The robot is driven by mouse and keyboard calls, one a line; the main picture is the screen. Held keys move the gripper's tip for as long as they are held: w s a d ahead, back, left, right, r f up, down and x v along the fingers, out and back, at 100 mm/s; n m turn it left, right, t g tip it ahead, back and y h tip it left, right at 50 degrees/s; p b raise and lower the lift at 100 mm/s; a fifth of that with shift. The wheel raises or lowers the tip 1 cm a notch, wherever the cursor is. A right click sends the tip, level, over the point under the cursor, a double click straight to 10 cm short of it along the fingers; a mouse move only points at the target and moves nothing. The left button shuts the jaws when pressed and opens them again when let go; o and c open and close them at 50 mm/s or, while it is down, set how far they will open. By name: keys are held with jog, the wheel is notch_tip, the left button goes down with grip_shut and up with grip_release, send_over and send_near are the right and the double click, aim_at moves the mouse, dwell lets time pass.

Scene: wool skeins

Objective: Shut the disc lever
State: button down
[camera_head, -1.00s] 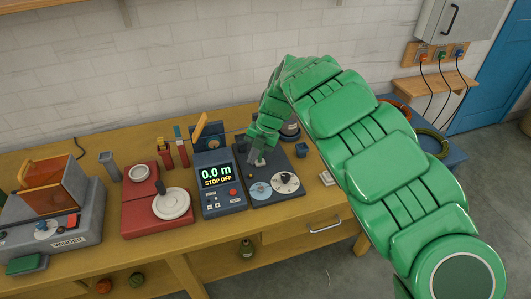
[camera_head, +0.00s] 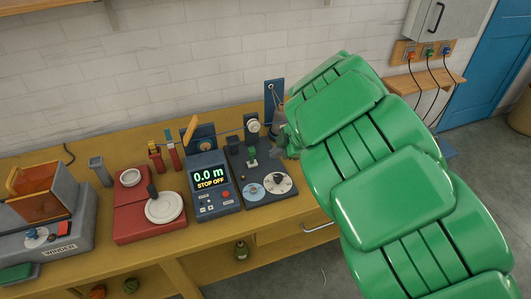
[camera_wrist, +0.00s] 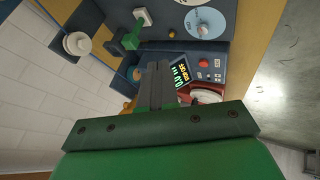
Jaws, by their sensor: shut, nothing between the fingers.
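A dark blue plate (camera_head: 277,202) on the bench carries a small green lever (camera_head: 252,153) with a pale square pad, which seems to be the disc lever. In the wrist view the green lever (camera_wrist: 131,39) and its pad (camera_wrist: 143,17) show near the top. A white round disc (camera_head: 253,126) sits on a blue post behind it; it also shows in the wrist view (camera_wrist: 76,43). My gripper (camera_head: 279,133) is right of the lever, apart from it, partly hidden by my green arm. In the wrist view its fingers (camera_wrist: 156,82) are together and empty.
A counter box (camera_head: 213,187) reading "0.0 m STOP OFF" stands left of the plate. Further left are a red base with a white dial (camera_head: 164,207) and a grey winder (camera_head: 58,238). A tall blue upright (camera_head: 273,96) stands behind my gripper.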

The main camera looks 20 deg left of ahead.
aim_at(253, 147)
jog(key=x, duration=0.9)
jog(key=shift+a+f, duration=0.1)
jog(key=shift+f, duration=0.15)
jog(key=shift+w+a, duration=0.6)
jog(key=shift+a, duration=0.1)
jog(key=shift+w+a, duration=0.8)
jog(key=shift+w+a+r, duration=0.25)
jog(key=shift+w+a, duration=0.05)
jog(key=shift+w, duration=0.15)
jog(key=shift+w+a+r, duration=0.15)
jog(key=shift+w+a, duration=0.4)
jog(key=shift+a, duration=0.05)
jog(key=shift+w+a+r, duration=0.2)
jog(key=shift+w+a, duration=0.3)
jog(key=shift+a, duration=0.1)
jog(key=shift+r, duration=0.1)
